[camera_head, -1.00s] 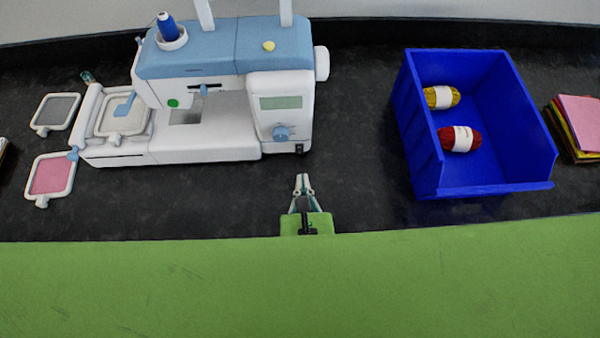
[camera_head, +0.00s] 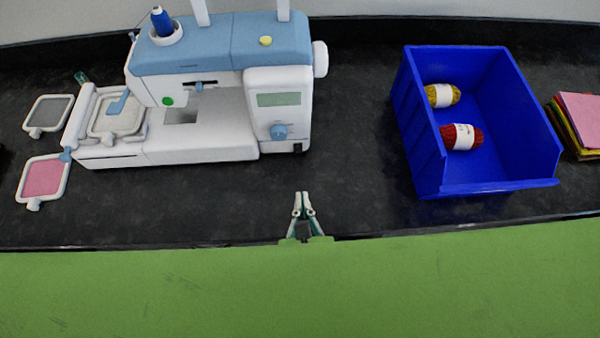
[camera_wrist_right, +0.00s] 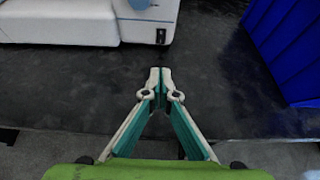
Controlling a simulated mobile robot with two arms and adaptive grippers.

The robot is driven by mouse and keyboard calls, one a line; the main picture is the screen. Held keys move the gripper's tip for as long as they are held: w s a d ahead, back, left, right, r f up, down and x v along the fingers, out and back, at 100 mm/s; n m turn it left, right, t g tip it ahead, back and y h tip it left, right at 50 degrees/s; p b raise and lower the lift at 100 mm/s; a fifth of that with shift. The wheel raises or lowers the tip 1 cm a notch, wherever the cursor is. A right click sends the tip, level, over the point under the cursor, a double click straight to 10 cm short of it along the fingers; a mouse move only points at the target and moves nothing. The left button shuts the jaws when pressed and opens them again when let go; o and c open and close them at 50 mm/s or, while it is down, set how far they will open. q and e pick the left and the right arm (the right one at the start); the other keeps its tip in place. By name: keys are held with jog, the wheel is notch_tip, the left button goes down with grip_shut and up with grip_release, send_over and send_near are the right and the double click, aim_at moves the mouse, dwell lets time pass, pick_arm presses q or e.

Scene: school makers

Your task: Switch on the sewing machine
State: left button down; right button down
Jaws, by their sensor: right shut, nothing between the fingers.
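The white and blue sewing machine (camera_head: 205,135) stands on the dark counter at the left in the head view. It has a round blue dial (camera_head: 279,131), a small screen (camera_head: 279,99) and a green button (camera_head: 168,101). A small black switch (camera_head: 298,147) sits low at its right front corner; it also shows in the right wrist view (camera_wrist_right: 160,36). I cannot tell the switch's position. My right gripper (camera_head: 302,195) is shut and empty, apart from the machine, in front of and below the switch. It also shows in the wrist view (camera_wrist_right: 160,72). My left gripper is not in view.
A blue bin (camera_head: 480,185) with a yellow yarn ball (camera_head: 442,95) and a red one (camera_head: 461,137) stands to the right. Stacked cloths (camera_head: 580,118) lie beyond it. Embroidery hoops (camera_head: 43,181) lie left of the machine. The counter between gripper and machine is clear.

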aim_at(298, 152)
dwell(0.3)
jog(key=shift+w+f, duration=0.1)
jog(key=shift+w, duration=0.1)
jog(key=x, duration=0.4)
jog(key=p+x, duration=0.1)
jog(key=x, duration=0.4)
jog(key=r+p+x, duration=0.1)
jog(key=x, duration=0.3)
jog(key=shift+w+f, duration=0.1)
jog(key=shift+w, duration=0.3)
jog(key=shift+w+p, duration=0.15)
jog(key=shift+p, duration=0.35)
